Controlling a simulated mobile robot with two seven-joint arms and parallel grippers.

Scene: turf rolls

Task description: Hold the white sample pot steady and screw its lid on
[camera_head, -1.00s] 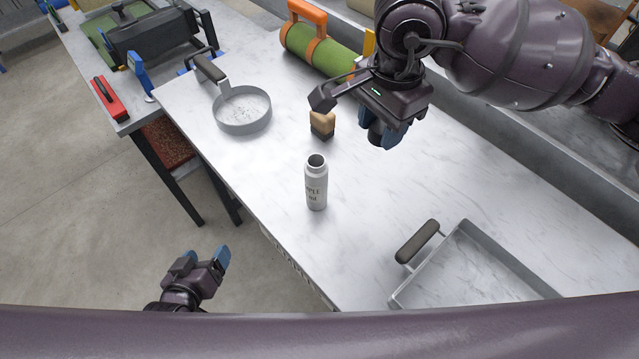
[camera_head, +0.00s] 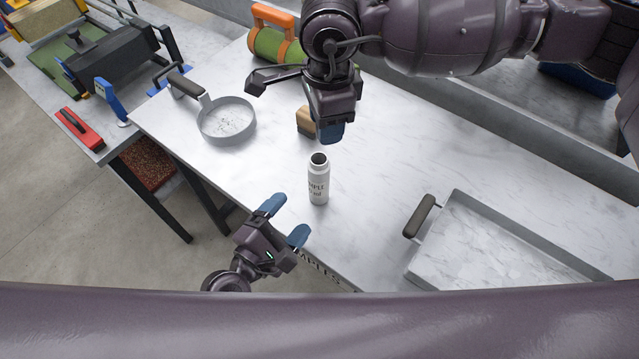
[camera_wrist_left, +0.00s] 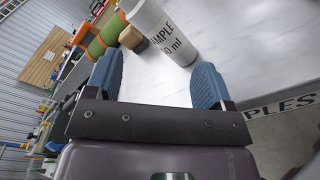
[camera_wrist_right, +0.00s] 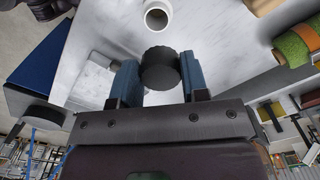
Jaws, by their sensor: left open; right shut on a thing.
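The white sample pot (camera_head: 318,184) stands upright and open-topped near the table's front edge. It also shows in the left wrist view (camera_wrist_left: 160,32), ahead of the fingers, and in the right wrist view (camera_wrist_right: 157,14), mouth visible. My left gripper (camera_head: 285,220) is open and empty, beside the pot at its lower left, not touching it. My right gripper (camera_head: 328,132) is above and behind the pot. In the right wrist view its blue fingers are shut on the round black lid (camera_wrist_right: 160,68), which is apart from the pot. The lid is hidden in the head view.
A wood-and-black block (camera_head: 306,121) stands just behind the pot. A round grey pan (camera_head: 240,137) lies at left and a grey tray (camera_head: 412,268) at right. A green roll with orange straps (camera_head: 262,43) lies at the back. The table between pot and tray is clear.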

